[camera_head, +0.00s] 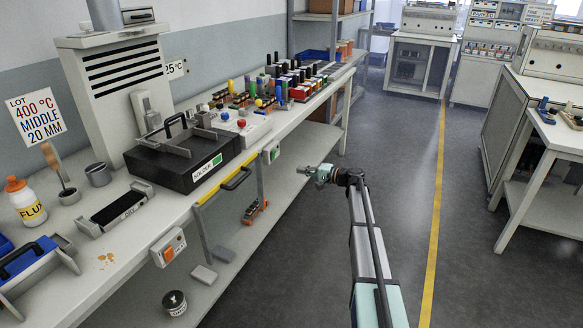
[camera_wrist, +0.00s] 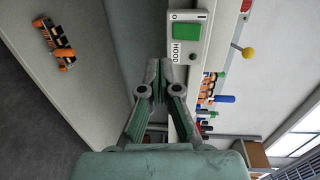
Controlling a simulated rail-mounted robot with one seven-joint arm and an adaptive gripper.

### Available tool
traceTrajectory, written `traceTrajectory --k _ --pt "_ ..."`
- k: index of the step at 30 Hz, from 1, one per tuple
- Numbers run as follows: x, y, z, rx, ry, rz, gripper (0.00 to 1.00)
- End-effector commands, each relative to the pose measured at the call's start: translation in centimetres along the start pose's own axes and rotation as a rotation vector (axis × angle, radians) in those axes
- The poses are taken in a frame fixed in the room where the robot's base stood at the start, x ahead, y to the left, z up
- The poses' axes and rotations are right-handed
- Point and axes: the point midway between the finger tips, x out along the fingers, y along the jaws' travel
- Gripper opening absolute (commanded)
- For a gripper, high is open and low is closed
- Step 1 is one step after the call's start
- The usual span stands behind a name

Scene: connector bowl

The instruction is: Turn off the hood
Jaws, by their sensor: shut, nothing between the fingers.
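The hood switch is a white box with a green rocker (camera_wrist: 186,43), marked HOOD, O and I, near the top of the wrist view. In the head view it appears to be the small box with green (camera_head: 271,153) on the bench's front edge. The hood (camera_head: 118,75) is the tall slotted white housing at the back left. My gripper (camera_head: 313,172) is to the right of the switch box, over the aisle, in the head view. In the wrist view my gripper (camera_wrist: 159,75) is shut and empty. Its fingertips appear below and left of the green rocker, with no clear contact.
A black SOLDER box (camera_head: 185,160) and several colored connectors stand on the bench. Another switch box with orange (camera_head: 168,247) is nearer. An orange-black part (camera_wrist: 55,42) lies on the lower shelf. The aisle floor is clear.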

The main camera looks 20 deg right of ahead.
Motion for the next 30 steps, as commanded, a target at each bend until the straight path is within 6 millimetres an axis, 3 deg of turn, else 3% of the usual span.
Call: traceTrajectory --k 7,23,27,30 --pt "-2.2 0.7 0.0 0.000 0.000 0.000 0.00" --pt "-2.5 0.8 0.0 0.003 0.000 0.000 0.00" --pt "-2.6 2.1 0.5 -0.003 -0.006 0.062 0.00" --pt "-3.6 4.7 2.7 -0.025 -0.016 0.177 0.00"
